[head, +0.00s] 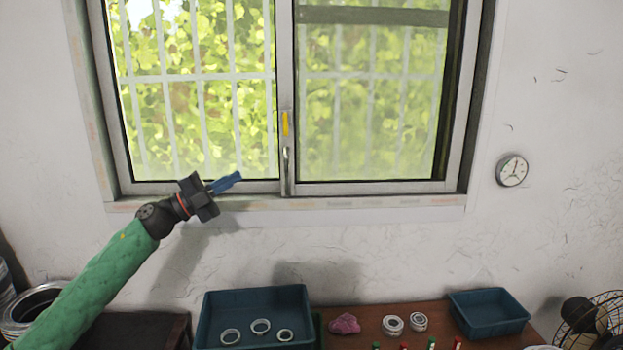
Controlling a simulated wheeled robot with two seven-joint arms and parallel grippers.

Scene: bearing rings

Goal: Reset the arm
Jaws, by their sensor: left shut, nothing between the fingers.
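My left arm comes in from the lower left in a green sleeve. My left gripper (226,184) is raised in front of the window sill, its blue fingers shut and empty, pointing right. It is well above the table and touches nothing that I can see. My right gripper is not in view. A dark blue tray (302,312) at the bottom holds three metal rings, among them a ring (261,327). Two more bearing rings stand on the table to the right, one ring (392,324) beside another ring (418,321).
A brown table (372,312) runs along the bottom edge. On it are a pink crumpled thing (345,324), a smaller blue tray (489,314) and several small batteries. The air right of my left gripper is clear.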

